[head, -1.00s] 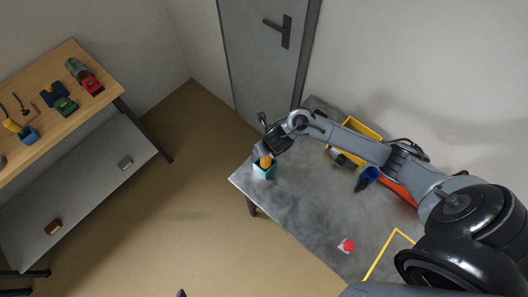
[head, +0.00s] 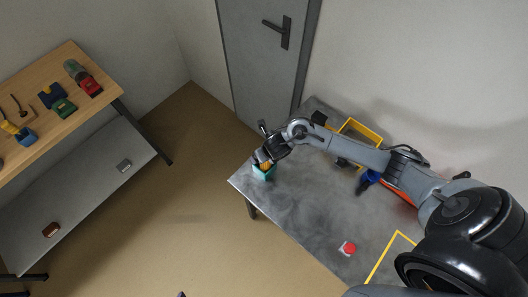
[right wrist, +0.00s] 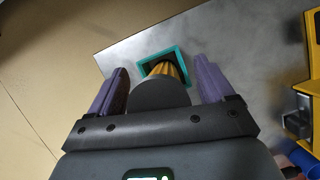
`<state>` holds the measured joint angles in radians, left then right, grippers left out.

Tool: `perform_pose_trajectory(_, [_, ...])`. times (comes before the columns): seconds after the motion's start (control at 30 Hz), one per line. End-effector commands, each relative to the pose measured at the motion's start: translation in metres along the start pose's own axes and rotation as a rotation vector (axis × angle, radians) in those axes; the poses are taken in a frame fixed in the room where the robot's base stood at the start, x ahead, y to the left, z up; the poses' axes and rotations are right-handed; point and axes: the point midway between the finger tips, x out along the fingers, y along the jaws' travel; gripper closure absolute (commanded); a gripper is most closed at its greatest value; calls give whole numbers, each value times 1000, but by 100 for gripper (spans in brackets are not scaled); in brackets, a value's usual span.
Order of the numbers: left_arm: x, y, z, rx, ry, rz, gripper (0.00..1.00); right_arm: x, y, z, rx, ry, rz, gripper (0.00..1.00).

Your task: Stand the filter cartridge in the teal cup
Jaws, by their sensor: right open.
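The teal cup (head: 262,175) stands near the left corner of the grey table, and its square rim shows in the right wrist view (right wrist: 141,67). The yellow pleated filter cartridge (right wrist: 166,69) has its far end inside the cup's rim; how deep it sits is hidden. In the head view the cartridge (head: 266,165) is mostly covered by the gripper. My right gripper (right wrist: 163,82) is open, with one purple finger on each side of the cartridge and gaps between. My left gripper cannot be made out.
A yellow bin (head: 361,131) and a blue object (head: 368,178) are farther along the table. A red button (head: 349,248) sits near the front edge, beside a yellow outline (head: 388,258). A wooden bench (head: 92,108) with tools stands at left. The table's middle is clear.

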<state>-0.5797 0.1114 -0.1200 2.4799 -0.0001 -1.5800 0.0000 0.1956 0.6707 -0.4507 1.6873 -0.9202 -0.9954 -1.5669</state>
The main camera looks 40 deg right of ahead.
Motion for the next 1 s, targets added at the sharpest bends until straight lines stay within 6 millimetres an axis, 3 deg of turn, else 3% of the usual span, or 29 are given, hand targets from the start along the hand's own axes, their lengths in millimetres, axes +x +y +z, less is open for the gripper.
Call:
perform_pose_trajectory(0.27, [-7, -2, -2, 5, -1, -4, 15, -20, 0, 2, -2, -2, 0, 18])
perform_pose_trajectory(0.6, [-28, -4, -8, 13, -2, -11, 15, -82, 0, 3, -3, -3, -1, 18])
perform_pose_trajectory(0.83, [-39, -4, -12, 12, -2, -9, 15, -111, 0, 2, -2, -2, 0, 18])
perform_pose_trajectory(0.93, [-41, -4, -12, 10, -1, -8, 15, -117, 7, -1, 31, -8, 11, 18])
perform_pose_trajectory(1.0, [-41, -3, -13, 7, -1, -5, 15, -120, 21, -5, 108, -22, 38, 18])
